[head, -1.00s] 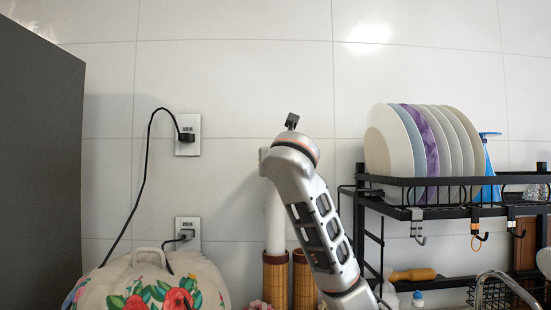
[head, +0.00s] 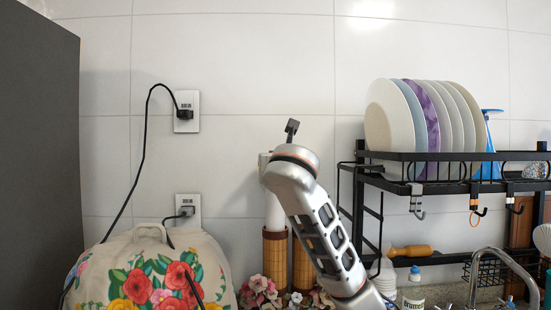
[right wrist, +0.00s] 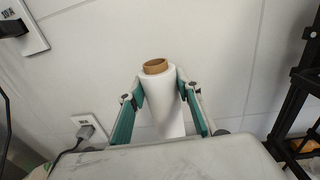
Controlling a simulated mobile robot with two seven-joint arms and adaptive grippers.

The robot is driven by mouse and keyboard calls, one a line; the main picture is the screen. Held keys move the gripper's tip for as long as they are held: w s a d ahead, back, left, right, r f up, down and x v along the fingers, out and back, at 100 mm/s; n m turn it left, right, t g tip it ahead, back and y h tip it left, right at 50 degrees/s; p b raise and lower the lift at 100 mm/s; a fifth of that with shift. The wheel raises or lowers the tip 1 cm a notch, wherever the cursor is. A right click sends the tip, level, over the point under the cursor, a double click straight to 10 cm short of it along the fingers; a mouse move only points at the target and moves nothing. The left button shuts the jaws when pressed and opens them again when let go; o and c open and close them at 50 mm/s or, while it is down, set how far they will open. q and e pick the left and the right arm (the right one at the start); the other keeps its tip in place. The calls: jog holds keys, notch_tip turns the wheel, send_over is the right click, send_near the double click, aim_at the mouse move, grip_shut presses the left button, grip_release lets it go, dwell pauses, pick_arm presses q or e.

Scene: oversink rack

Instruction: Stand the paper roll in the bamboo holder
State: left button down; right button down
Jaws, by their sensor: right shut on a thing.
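The white paper roll (head: 274,211) stands upright over the left one of two bamboo holders (head: 275,258). Its lower end is hidden behind the holder's rim, so it looks partly inside; how deep I cannot tell. In the right wrist view the paper roll (right wrist: 168,115) shows its brown cardboard core at the top. My right gripper (right wrist: 160,90) is shut on the roll near its upper end, with a finger on each side. In the head view my right arm hides most of that gripper. My left gripper is in neither view.
A second bamboo holder (head: 303,264) stands close on the right, partly behind my arm. A black rack (head: 430,170) with plates is at the right. A flowered cover (head: 150,275) is at the left. Flowers (head: 260,289) sit by the holders' base.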

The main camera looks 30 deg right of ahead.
jog(key=shift+f, duration=1.9)
jog(key=c, duration=1.4)
grip_release()
jog(key=shift+o, duration=0.2)
jog(key=shift+s+a, duration=0.1)
jog(key=v, duration=1.2)
